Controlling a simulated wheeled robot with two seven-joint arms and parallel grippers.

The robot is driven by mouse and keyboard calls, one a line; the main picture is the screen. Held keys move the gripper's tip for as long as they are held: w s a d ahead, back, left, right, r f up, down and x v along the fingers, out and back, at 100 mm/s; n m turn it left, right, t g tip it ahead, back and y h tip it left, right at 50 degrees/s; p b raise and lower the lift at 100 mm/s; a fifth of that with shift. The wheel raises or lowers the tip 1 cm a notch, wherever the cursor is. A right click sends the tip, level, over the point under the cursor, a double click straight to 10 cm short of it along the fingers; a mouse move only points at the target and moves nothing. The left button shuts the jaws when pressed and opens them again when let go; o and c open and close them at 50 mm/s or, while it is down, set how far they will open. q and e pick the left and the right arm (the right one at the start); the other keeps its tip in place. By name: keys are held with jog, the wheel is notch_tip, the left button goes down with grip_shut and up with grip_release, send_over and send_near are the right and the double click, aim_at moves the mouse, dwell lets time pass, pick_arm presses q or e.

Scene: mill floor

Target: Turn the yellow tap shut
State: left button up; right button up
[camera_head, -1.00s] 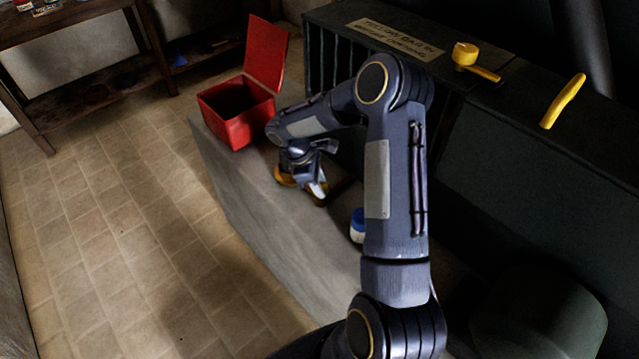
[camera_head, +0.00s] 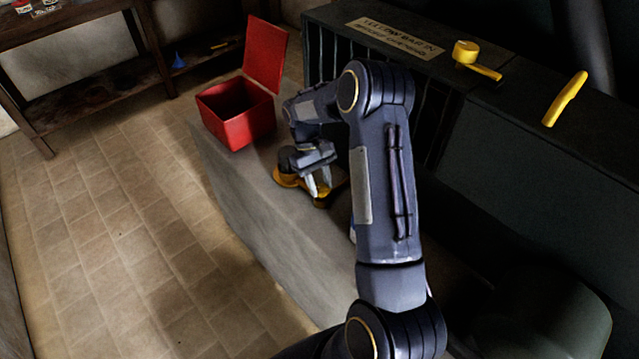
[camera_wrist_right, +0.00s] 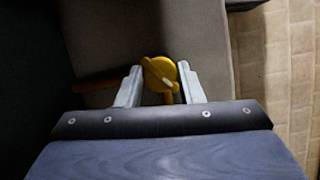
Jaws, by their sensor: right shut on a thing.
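The yellow tap (camera_wrist_right: 160,72) shows in the wrist view as a round yellow disc with a raised bar across it. In the head view yellow parts of it (camera_head: 287,180) show low on the grey ledge, partly hidden by my right gripper (camera_head: 319,186). My right gripper points down at the tap. In the wrist view its two pale fingers (camera_wrist_right: 160,88) stand on either side of the tap's yellow part, shut on it. A brownish pipe (camera_wrist_right: 95,84) runs left from the tap. My left gripper is in neither view.
An open red box (camera_head: 238,112) stands on the ledge left of my right gripper. A dark cabinet (camera_head: 540,150) runs along the right, with a yellow round-headed handle (camera_head: 466,54) and a yellow bar (camera_head: 565,98) on top. A wooden shelf (camera_head: 85,80) stands at back left.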

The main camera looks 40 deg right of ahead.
jog(key=m+y, duration=0.1)
jog(key=m, duration=0.2)
jog(key=shift+d+m, duration=0.1)
jog(key=shift+m, duration=0.3)
jog(key=shift+d+m+t+y, duration=0.1)
jog(key=shift+m+t+y, duration=0.6)
jog(key=shift+m, duration=1.1)
jog(key=shift+s, duration=0.1)
jog(key=o, duration=1)
jog(key=v, duration=0.8)
